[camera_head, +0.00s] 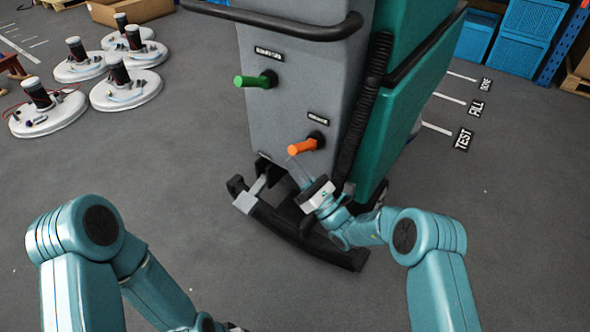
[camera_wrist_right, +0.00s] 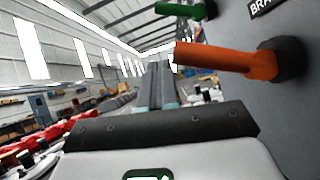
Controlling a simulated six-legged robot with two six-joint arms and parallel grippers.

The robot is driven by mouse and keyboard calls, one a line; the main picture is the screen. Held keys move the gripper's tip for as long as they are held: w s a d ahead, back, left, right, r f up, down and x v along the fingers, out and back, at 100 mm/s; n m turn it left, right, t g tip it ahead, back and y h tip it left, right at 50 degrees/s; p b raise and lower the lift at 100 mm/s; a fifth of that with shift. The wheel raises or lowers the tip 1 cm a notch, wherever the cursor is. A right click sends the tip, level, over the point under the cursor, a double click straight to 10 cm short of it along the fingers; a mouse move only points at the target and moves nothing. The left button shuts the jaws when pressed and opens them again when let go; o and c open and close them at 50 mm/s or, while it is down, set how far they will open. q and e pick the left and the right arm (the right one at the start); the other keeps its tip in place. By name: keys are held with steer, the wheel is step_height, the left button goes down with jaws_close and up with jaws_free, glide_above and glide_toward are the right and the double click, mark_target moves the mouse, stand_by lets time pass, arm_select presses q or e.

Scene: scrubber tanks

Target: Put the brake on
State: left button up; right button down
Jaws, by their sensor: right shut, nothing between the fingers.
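The scrubber machine (camera_head: 290,115) stands upright in front of me. An orange lever (camera_head: 303,147) sticks out to the left from a black hub low on its grey panel. It also shows in the right wrist view (camera_wrist_right: 222,60), beside a label partly cut off that starts "BRA". A green lever (camera_head: 252,81) sits higher on the panel, also pointing left. My right gripper (camera_head: 294,163) is shut and empty, its fingertips just below the orange lever's free end. In the wrist view the fingers (camera_wrist_right: 158,80) lie left of that end; contact is unclear.
A black bumper frame (camera_head: 290,222) juts from the machine's base under my right wrist. A black handrail (camera_head: 290,28) crosses its top. Several round white brush discs (camera_head: 125,88) lie at the left. Blue crates (camera_head: 520,40) stand at the back right. The floor between is clear.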

arm_select(q)
steer(key=shift+w+r, duration=0.1)
steer(key=shift+r, duration=0.05)
arm_select(e)
steer(key=shift+d+r, duration=0.1)
steer(key=shift+r, duration=0.3)
steer(key=shift+f, duration=0.1)
